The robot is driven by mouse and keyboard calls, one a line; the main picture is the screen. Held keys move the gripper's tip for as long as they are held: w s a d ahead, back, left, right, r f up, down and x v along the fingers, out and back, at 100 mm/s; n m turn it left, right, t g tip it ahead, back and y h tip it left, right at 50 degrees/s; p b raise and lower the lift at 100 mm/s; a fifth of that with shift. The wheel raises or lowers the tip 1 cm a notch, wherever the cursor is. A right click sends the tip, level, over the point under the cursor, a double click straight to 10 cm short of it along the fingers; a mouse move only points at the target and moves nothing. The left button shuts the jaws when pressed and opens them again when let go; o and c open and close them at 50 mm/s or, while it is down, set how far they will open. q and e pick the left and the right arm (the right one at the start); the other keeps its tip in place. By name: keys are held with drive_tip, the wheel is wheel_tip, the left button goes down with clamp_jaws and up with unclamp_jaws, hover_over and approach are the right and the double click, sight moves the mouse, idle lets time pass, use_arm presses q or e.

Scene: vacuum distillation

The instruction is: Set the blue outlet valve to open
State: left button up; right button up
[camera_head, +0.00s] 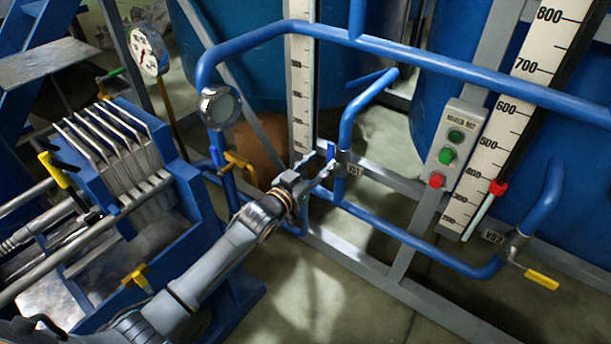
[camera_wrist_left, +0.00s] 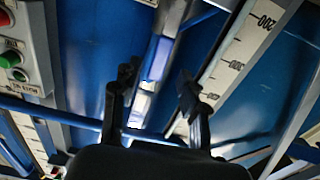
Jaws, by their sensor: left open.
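The blue outlet valve handle (camera_head: 331,152) stands upright at the valve body with the tag V51 (camera_head: 353,168), on the blue pipework in the middle of the head view. My left gripper (camera_head: 326,174) is right at this valve, its fingers just below and beside the handle. In the left wrist view my left gripper (camera_wrist_left: 157,78) is open, with a finger on either side of a bright blue strip that looks like the handle (camera_wrist_left: 157,60). I cannot tell whether the fingers touch it. My right gripper is not in view.
A button box (camera_head: 450,145), scales and another yellow-handled valve (camera_head: 541,279) are to the right. A blue filter press (camera_head: 130,160) stands at left.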

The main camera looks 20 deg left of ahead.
use_arm(q)
drive_tip(key=v, duration=0.6)
drive_tip(key=shift+s, duration=0.2)
